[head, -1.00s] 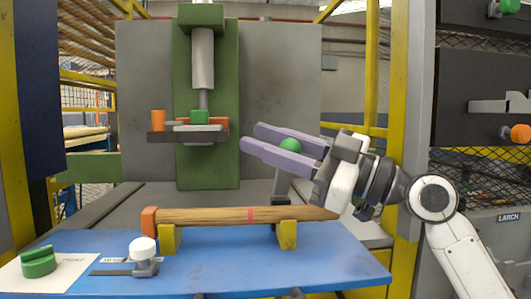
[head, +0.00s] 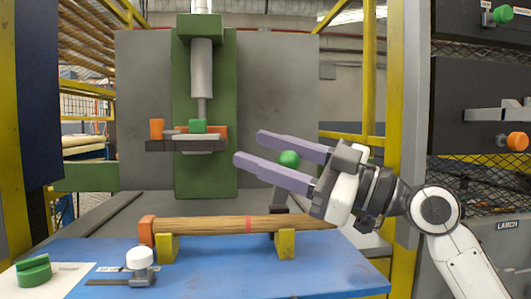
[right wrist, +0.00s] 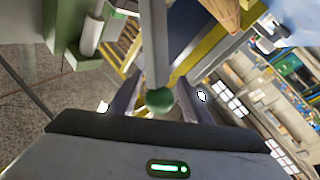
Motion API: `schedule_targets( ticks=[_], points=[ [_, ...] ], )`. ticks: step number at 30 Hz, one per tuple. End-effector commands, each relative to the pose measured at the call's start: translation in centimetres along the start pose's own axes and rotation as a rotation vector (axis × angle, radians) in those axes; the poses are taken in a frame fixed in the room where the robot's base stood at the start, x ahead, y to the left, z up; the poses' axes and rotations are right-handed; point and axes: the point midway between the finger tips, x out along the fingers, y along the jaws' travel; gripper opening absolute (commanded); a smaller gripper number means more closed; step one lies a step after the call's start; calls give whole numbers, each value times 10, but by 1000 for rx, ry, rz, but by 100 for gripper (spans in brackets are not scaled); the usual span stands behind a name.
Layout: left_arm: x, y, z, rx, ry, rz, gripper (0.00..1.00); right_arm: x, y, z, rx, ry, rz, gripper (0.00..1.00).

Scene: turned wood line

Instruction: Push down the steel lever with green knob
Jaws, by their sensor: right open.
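The steel lever (right wrist: 155,45) ends in a round green knob (head: 289,158). In the head view the knob shows between the two purple fingers of my right gripper (head: 250,149), and the lower finger hides most of the lever. In the right wrist view the knob (right wrist: 160,101) sits in the middle, between the fingers and close to the palm. My right gripper is open, with its fingers on either side of the knob. I cannot tell whether it touches the knob. My left gripper is not in view.
A wooden spindle (head: 205,225) lies on yellow supports (head: 286,243) on a blue table (head: 330,268) below my gripper. A green press (head: 222,100) stands behind. A white knob (head: 140,258) and a green knob (head: 33,269) are at front left. Drawers (head: 475,95) stand at right.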

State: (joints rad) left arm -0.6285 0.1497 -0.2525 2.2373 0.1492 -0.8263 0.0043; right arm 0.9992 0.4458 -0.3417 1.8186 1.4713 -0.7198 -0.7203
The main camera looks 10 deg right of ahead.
Motion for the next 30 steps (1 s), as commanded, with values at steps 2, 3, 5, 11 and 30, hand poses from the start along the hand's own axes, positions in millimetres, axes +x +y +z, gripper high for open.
schedule_targets(
  ticks=[2,3,5,11,30],
  points=[
    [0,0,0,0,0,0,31,-2,0,1,0,-1,1,45],
    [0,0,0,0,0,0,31,-5,0,1,0,-1,2,45],
    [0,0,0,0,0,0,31,-11,1,1,0,-1,2,45],
    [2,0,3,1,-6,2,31,-49,0,2,0,-4,3,45],
    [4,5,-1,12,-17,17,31,-104,0,0,0,0,0,45]
  ],
)
